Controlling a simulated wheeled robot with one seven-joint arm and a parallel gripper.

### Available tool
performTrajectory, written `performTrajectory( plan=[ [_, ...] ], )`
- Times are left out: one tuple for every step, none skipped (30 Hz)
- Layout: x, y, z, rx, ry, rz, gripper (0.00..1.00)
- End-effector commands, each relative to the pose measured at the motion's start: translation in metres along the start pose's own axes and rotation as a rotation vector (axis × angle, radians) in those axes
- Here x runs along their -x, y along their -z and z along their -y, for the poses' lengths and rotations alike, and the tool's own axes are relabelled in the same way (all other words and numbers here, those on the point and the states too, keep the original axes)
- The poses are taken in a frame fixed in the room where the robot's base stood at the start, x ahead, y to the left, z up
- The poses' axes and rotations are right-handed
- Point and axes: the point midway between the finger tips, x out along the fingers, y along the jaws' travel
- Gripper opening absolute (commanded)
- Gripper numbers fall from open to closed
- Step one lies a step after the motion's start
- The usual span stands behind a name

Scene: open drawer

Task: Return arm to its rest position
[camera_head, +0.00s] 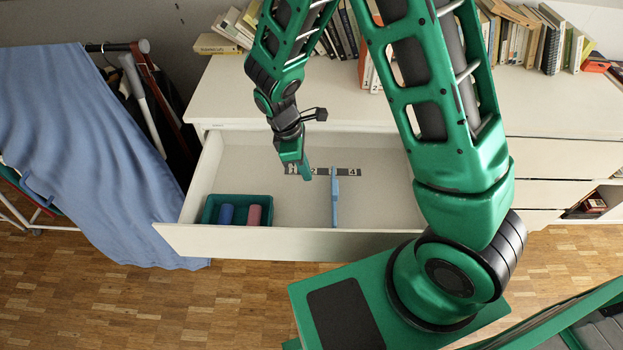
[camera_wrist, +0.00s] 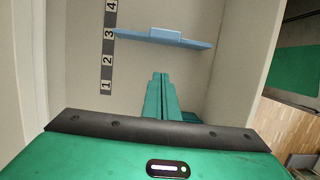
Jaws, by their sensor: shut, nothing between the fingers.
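My gripper (camera_head: 306,172) is over the open drawer (camera_head: 290,244), above its inside space. Its fingers also show in the wrist view (camera_wrist: 161,78), where they are together with nothing between them. A blue divider-like piece (camera_head: 335,198) stands in the drawer just right of my gripper, near the number 3 of a dark numbered strip (camera_head: 322,171). The blue piece also shows ahead of the fingers in the wrist view (camera_wrist: 140,36), apart from them. My arm reaches from the right over the cabinet front.
A teal tray (camera_head: 237,199) with a blue and a pink cylinder sits at the drawer's front left. Books (camera_head: 520,40) line the back of the cabinet top (camera_head: 355,100). A blue cloth (camera_head: 75,130) hangs on a rack at left. Wooden floor (camera_head: 120,310) lies in front.

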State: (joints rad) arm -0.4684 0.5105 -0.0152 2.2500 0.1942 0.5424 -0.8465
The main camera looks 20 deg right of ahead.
Motion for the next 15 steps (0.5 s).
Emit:
performTrajectory(
  plan=[
    [0.010,0.001,-0.001,0.000,-0.003,-0.003,0.00],
    [0.015,0.000,-0.001,-0.001,-0.003,-0.003,0.00],
    [0.020,0.000,-0.001,-0.001,-0.002,-0.003,0.00],
    [0.024,0.000,-0.001,-0.001,-0.002,-0.003,0.00],
    [0.027,-0.001,-0.001,-0.002,-0.002,-0.002,0.00],
    [0.030,-0.001,-0.002,-0.002,-0.001,-0.002,0.00],
    [0.033,-0.002,-0.002,-0.003,-0.001,-0.002,0.00],
    [0.035,-0.002,-0.002,-0.003,-0.001,-0.002,0.00],
    [0.036,-0.002,-0.001,-0.003,0.000,-0.001,0.00],
    [0.037,-0.002,-0.001,-0.003,0.001,0.000,0.00],
    [0.038,-0.002,-0.001,-0.003,0.001,0.000,0.00],
    [0.039,-0.002,-0.001,-0.003,0.001,0.000,0.00],
    [0.039,-0.002,-0.001,-0.003,0.001,0.000,0.00],
    [0.039,-0.002,-0.001,-0.003,0.001,0.000,0.00],
    [0.039,-0.002,-0.001,-0.003,0.001,0.000,0.00]
  ],
)
